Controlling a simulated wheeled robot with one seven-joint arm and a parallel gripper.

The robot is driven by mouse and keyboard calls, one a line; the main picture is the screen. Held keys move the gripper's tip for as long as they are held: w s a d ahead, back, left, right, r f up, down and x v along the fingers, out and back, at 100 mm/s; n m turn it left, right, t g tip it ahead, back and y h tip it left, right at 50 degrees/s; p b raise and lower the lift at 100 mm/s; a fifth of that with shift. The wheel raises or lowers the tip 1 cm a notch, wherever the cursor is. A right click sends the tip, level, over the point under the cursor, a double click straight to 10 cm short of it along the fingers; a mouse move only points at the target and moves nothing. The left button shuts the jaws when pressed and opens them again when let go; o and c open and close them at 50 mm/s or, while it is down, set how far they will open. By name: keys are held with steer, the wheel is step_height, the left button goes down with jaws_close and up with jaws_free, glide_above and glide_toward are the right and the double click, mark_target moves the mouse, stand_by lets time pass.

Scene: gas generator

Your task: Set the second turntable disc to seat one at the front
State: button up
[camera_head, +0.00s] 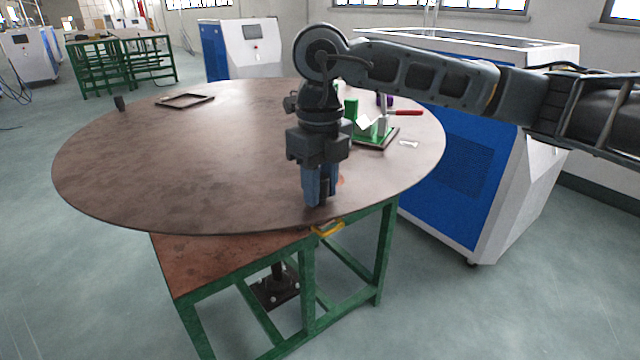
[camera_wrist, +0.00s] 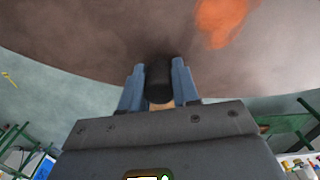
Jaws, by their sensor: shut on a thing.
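The brown turntable disc (camera_head: 200,170) lies flat on a green-legged table and fills the middle of the head view. A dark square frame (camera_head: 185,100) lies on its far left part. A green fixture (camera_head: 375,137) with a red handle stands on its right part. My gripper (camera_head: 318,203) points down at the disc's near edge. In the wrist view its blue fingers are closed around a dark cylindrical knob (camera_wrist: 159,82), which stands at the disc's rim. The knob is mostly hidden by the fingers in the head view. An orange spot (camera_wrist: 220,18) marks the disc nearby.
A yellow part (camera_head: 327,229) sits just under the near edge. A blue and white cabinet (camera_head: 480,170) stands close on the right; another (camera_head: 240,48) is behind. The floor at left is clear.

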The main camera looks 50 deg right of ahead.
mark_target(191, 214)
jaws_close()
steer(key=shift+a, duration=0.1)
steer(key=w+a, duration=0.2)
steer(key=w+a+m+b, duration=0.1)
steer(key=w+a, duration=0.1)
steer(key=a, duration=0.1)
steer(key=w+a+m+b, duration=0.1)
steer(key=w+a, duration=0.1)
steer(key=a, duration=0.1)
steer(key=shift+w+a, duration=0.25)
steer(key=shift+w, duration=0.15)
steer(key=w+a+m, duration=0.1)
steer(key=w+a, duration=0.1)
steer(key=w+a+m+b, duration=0.1)
steer(key=w+a, duration=0.1)
steer(key=w, duration=0.1)
steer(key=w+a+m, duration=0.1)
steer(key=w+a, duration=0.1)
steer(key=w, duration=0.1)
steer(key=shift+a, duration=0.4)
steer(key=o, duration=0.8)
jaws_free()
steer(key=shift+r, duration=0.1)
